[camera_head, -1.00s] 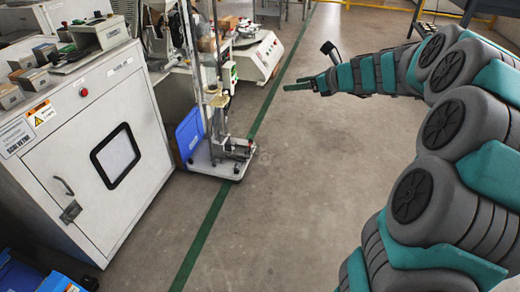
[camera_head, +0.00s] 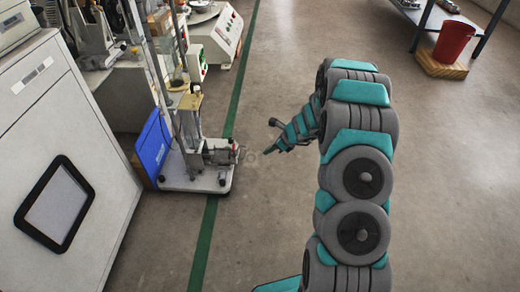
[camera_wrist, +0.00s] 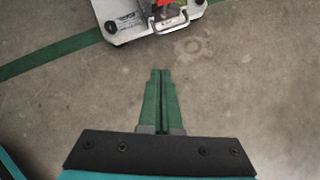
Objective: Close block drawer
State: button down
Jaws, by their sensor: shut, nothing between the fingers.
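I cannot make out a block drawer in either view. My gripper (camera_wrist: 160,75) shows in the wrist view with its two green fingers together and nothing between them, above bare floor. In the head view my gripper (camera_head: 268,151) is right of the wheeled test stand (camera_head: 203,182) and apart from the large white cabinet. The stand's white base also shows at the top of the wrist view (camera_wrist: 125,16), ahead of the fingertips.
The white cabinet (camera_head: 110,190) with a dark-framed window fills the left. A blue panel (camera_head: 153,146) leans at the stand. A white machine (camera_head: 215,38) stands behind. A red bucket (camera_head: 453,42) sits far right. The floor (camera_head: 450,200) at right is clear.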

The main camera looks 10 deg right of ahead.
jog(key=w+a+r+b+x, duration=0.1)
jog(key=x, duration=1.1)
jog(key=shift+a+r, duration=0.15)
jog(key=shift+r, duration=0.05)
jog(key=p, duration=0.4)
send_over(223, 162)
jog(key=shift+s+d+r, duration=0.1)
jog(key=shift+d, duration=0.1)
jog(key=shift+a, duration=0.35)
jog(key=shift+d, duration=0.1)
